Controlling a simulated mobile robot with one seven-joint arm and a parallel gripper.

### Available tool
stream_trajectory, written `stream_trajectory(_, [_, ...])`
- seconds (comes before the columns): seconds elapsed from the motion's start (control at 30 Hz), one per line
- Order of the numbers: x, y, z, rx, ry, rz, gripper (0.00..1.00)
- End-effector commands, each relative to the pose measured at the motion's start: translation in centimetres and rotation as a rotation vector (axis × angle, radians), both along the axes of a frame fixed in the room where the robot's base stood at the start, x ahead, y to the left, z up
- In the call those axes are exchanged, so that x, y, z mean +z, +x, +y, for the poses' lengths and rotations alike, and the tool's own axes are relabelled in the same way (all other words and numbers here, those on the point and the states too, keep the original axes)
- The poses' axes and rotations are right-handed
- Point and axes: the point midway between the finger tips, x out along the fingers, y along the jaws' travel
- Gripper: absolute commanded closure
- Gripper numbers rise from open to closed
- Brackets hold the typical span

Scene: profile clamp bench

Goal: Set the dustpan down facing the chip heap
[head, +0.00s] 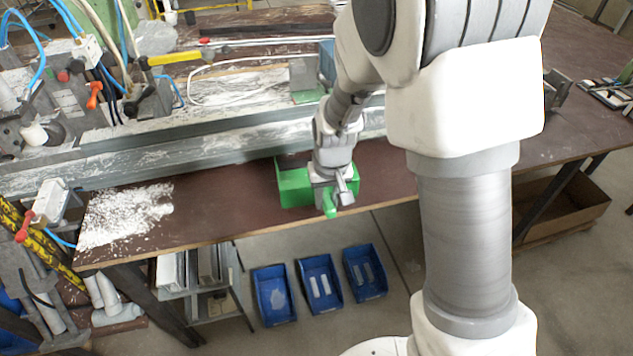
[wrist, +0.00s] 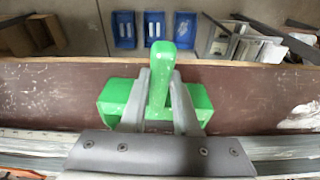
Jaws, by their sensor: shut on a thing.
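The green dustpan (head: 294,187) is over the front strip of the brown bench, between the metal rail and the front edge. Its handle points to the front edge, not along the bench. In the wrist view the pan (wrist: 114,98) spreads to both sides behind the fingers, and the handle (wrist: 160,62) stands between them. My gripper (head: 335,195) is shut on the handle; both fingers also show in the wrist view (wrist: 161,90). The white chip heap (head: 127,215) lies on the bench to the left. I cannot tell whether the pan touches the bench; its mouth is hidden.
The long metal rail (head: 220,135) runs behind the strip. Bare bench (head: 225,205) lies between the heap and the pan. Blue bins (head: 320,282) stand on the floor below the front edge. A clamp with a red handle (head: 45,205) stands left of the heap.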

Motion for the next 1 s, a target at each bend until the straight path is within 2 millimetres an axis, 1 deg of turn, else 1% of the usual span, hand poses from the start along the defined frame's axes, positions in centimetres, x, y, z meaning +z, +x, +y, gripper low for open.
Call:
stream_trajectory(0.17, [0.2,0.1,0.0,0.000,0.001,-0.004,1.00])
stream_trajectory(0.27, [0.9,0.1,0.0,0.000,0.002,-0.005,1.00])
stream_trajectory(1.0, [11.3,0.1,0.0,0.000,0.002,-0.005,1.00])
